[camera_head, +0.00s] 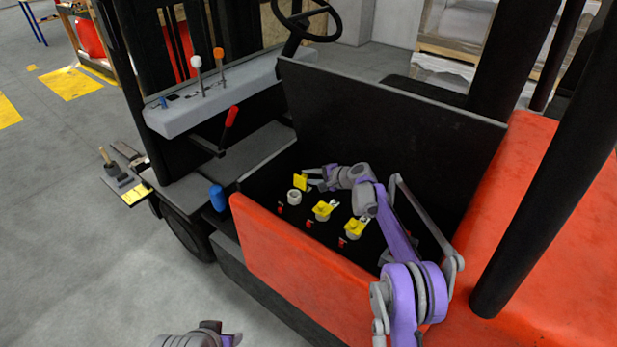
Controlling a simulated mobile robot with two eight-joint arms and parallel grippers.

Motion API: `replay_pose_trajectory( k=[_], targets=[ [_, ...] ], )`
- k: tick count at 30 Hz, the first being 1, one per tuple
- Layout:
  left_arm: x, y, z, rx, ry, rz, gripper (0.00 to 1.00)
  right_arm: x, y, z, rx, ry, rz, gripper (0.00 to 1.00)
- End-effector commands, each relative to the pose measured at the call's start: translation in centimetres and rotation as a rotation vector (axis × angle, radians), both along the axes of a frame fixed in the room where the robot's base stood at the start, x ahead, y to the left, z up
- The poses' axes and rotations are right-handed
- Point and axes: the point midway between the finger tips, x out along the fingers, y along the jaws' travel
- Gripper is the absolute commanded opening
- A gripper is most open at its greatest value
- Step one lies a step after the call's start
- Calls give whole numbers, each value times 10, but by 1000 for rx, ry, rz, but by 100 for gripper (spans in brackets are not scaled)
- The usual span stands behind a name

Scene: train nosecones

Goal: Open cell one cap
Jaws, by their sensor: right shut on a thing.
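Inside the open battery bay of the red forklift is a row of cells with yellow caps. At the left cell, the yellow cap (300,182) is tilted up and the pale round cell opening (294,197) below it is exposed. My right gripper (308,181) is shut at the edge of this raised cap, coming from its right side. The middle yellow cap (322,209) and the nearest yellow cap (354,228) lie flat on their cells. Only a grey and purple part of my left arm shows at the bottom edge; its gripper is not visible.
Small red terminals stand beside the cells. The red side panel (290,255) borders the bay in front, and a tall black cover (395,120) stands open behind. A steering wheel (306,18), levers and a blue cylinder (217,197) are to the left. Dark pillars stand right.

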Motion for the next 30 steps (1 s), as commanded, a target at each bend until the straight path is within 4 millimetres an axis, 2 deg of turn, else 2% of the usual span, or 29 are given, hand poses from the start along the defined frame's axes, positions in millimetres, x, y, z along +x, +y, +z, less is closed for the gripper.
replay_pose_trajectory(
  k=[18, 19, 23, 24, 30],
  targets=[
    [1, 0, 2, 0, -1, 0, 50, 3, -1, 0, 35, 39, -4, 0],
    [1, 0, 2, 0, -1, 0, 50, 3, -1, 0, 35, 39, -4, 30],
    [1, 0, 2, 0, -1, 0, 50, 3, -1, 0, 34, 40, -3, 54],
    [1, 0, 2, 0, -1, 0, 50, 3, -1, 0, 33, 40, -3, 58],
    [1, 0, 2, 0, -1, 0, 50, 3, -1, -1, 32, 40, -2, 58]
  ],
)
